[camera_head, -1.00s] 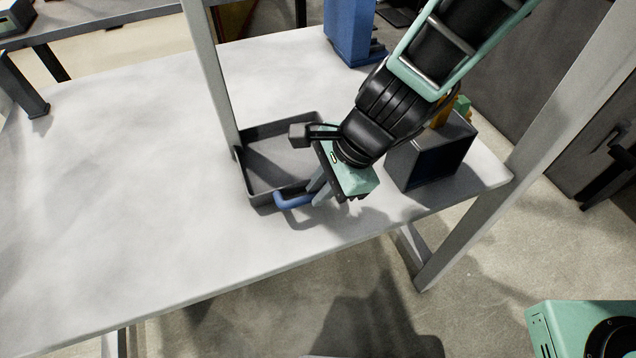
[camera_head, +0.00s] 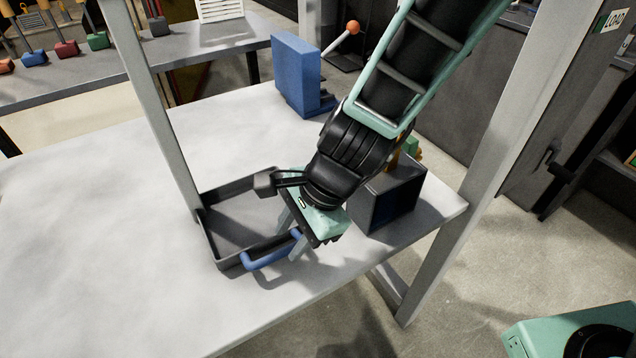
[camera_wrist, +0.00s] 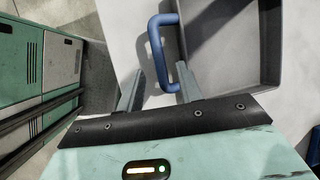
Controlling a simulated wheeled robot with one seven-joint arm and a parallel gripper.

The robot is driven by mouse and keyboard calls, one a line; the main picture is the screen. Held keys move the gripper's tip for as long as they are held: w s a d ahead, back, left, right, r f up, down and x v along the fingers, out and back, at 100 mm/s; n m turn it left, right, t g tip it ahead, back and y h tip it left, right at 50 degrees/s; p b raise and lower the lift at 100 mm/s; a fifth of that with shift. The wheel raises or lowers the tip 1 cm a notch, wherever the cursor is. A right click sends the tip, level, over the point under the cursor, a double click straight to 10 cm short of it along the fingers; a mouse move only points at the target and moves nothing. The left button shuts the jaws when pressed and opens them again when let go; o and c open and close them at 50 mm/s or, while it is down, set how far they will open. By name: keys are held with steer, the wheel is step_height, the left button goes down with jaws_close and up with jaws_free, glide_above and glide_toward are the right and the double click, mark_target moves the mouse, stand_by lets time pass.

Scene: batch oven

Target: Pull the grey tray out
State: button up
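The grey tray (camera_head: 212,251) is shallow and rectangular, lies on the pale table beside an upright post, and has a blue handle (camera_head: 262,260) on its near side. My gripper (camera_head: 293,238) is at the right end of this handle, pointing down. The wrist view shows the tray (camera_wrist: 272,84) at upper right and the handle (camera_wrist: 155,42) beyond my gripper (camera_wrist: 157,90). Its two fingers are spread apart, with the lower end of the handle between them or against the right finger; I cannot tell if they touch. Part of the tray is hidden behind my wrist.
A dark open box (camera_head: 390,205) stands right of my gripper near the table's edge. A blue block (camera_head: 297,75) stands behind. Posts rise at the tray's left (camera_head: 165,120) and the table's right corner (camera_head: 490,150). The left of the table (camera_head: 90,220) is clear.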

steer(key=p+v, duration=0.4)
steer(key=v, duration=1)
steer(key=shift+r+p, duration=0.3)
steer(key=shift+r, duration=0.05)
steer(key=shift+d, duration=0.15)
steer(key=s+d+r+n+h, duration=0.2)
steer(key=s+d+n, duration=0.7)
steer(key=n, duration=1.1)
steer(key=shift+s+h, duration=0.75)
steer(key=shift+h, duration=0.45)
